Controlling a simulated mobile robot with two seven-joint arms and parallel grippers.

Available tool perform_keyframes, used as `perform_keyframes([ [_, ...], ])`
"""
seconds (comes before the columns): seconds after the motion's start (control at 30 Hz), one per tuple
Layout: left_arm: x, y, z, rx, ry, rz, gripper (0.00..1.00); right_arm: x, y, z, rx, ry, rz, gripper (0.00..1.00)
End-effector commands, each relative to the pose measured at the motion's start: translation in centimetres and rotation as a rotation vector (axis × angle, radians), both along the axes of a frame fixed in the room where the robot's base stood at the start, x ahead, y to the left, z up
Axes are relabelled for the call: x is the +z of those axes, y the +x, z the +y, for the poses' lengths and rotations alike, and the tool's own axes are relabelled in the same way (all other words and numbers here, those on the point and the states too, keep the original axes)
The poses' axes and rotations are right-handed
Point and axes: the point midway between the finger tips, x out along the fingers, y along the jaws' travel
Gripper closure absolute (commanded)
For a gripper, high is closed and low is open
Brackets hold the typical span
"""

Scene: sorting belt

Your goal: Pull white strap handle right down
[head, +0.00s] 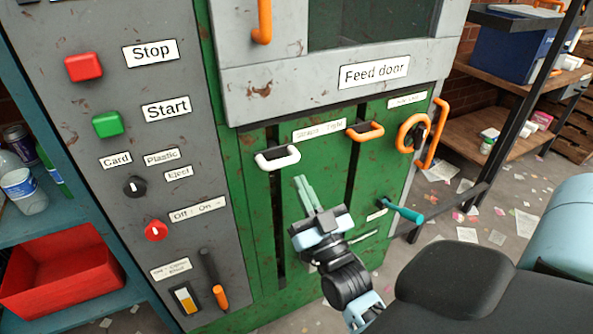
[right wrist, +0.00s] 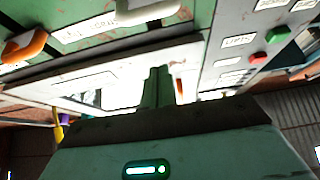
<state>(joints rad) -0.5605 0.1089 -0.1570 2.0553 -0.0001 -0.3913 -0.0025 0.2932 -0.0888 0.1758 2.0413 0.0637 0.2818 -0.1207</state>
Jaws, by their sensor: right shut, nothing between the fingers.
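The white strap handle (head: 278,158) sits at the top of a dark vertical slot in the green panel. It also shows at the top of the right wrist view (right wrist: 146,10). My right gripper (head: 302,182) is shut and empty, its fingertips just below and to the right of the white handle, apart from it. In the right wrist view its fingers (right wrist: 157,86) point towards the panel. My left gripper is not in view.
An orange strap handle (head: 365,131) tops a second slot to the right. An orange ring (head: 412,133) and a teal lever (head: 403,211) lie farther right. The grey control panel (head: 133,80) with red and green buttons stands left.

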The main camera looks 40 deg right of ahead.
Motion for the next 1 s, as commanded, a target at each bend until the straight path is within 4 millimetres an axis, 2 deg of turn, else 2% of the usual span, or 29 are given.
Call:
perform_keyframes([
  [0.5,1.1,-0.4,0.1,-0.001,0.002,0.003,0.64,4.8,7.8,-1.9,0.000,-0.001,-0.003,1.00],
  [0.6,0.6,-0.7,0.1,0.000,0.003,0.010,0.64,2.4,7.8,-1.9,0.000,0.000,0.006,1.00],
  [0.7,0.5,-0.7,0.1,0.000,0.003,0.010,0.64,1.4,8.0,-1.9,0.001,0.000,0.003,1.00],
  [1.0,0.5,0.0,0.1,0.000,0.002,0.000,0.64,0.5,8.1,-2.0,0.001,-0.001,-0.001,1.00],
])
